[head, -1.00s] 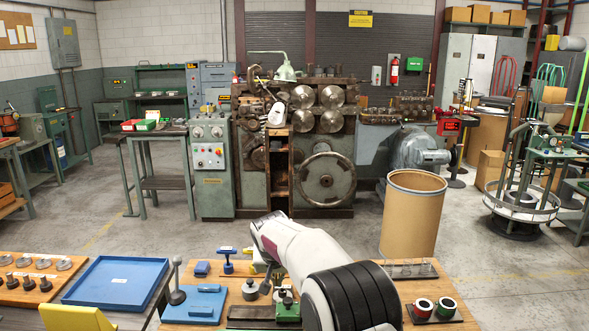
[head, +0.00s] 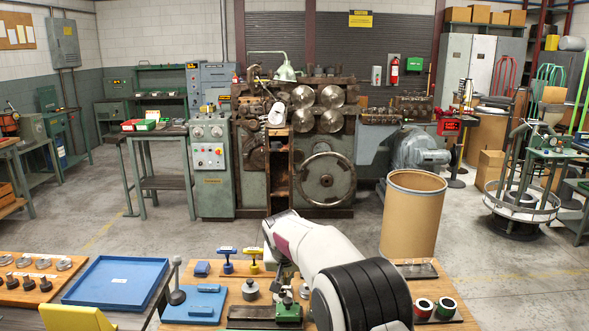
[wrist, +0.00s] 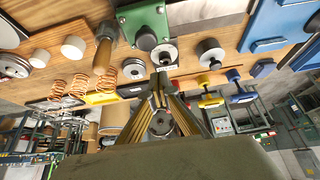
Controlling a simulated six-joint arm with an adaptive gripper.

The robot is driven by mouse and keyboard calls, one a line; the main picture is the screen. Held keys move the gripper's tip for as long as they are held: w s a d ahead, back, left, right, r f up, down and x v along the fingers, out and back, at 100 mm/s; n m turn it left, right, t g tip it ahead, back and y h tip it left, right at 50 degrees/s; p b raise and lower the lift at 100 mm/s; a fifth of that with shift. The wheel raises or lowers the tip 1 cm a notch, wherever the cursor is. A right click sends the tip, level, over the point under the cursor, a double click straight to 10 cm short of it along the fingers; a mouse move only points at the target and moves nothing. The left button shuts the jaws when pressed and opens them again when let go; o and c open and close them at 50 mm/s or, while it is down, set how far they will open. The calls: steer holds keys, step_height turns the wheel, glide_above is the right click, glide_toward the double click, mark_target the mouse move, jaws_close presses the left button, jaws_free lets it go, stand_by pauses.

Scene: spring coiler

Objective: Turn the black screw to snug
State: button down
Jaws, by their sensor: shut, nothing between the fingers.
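A green block (wrist: 131,22) carries a dark round head (wrist: 146,41), which looks like the black screw. It lies at the top of the wrist view. In the head view the green block (head: 289,312) sits at the front middle of the wooden bench, with the dark head (head: 287,302) on top. My gripper (wrist: 161,76) is shut and empty, with its fingertips beside a grey round piece (wrist: 164,53) and a short way from the dark head. I see no contact with the screw. In the head view my arm hides much of the gripper.
A blue T-handle (head: 227,258) and a yellow T-handle (head: 253,257) stand behind a grey weight (head: 250,290). Copper springs (wrist: 78,84) and a wooden handle (wrist: 103,52) lie close by.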

mark_target(281, 295)
steer(key=shift+f, duration=3.1)
steer(key=shift+w+a, duration=0.1)
steer(key=shift+w, duration=0.15)
steer(key=shift+s+a, duration=0.15)
steer(key=shift+a, duration=0.45)
steer(key=shift+a, duration=0.35)
steer(key=shift+s+a, duration=0.15)
steer(key=shift+s, duration=0.1)
steer(key=shift+r, duration=0.15)
steer(key=shift+r, duration=2.8)
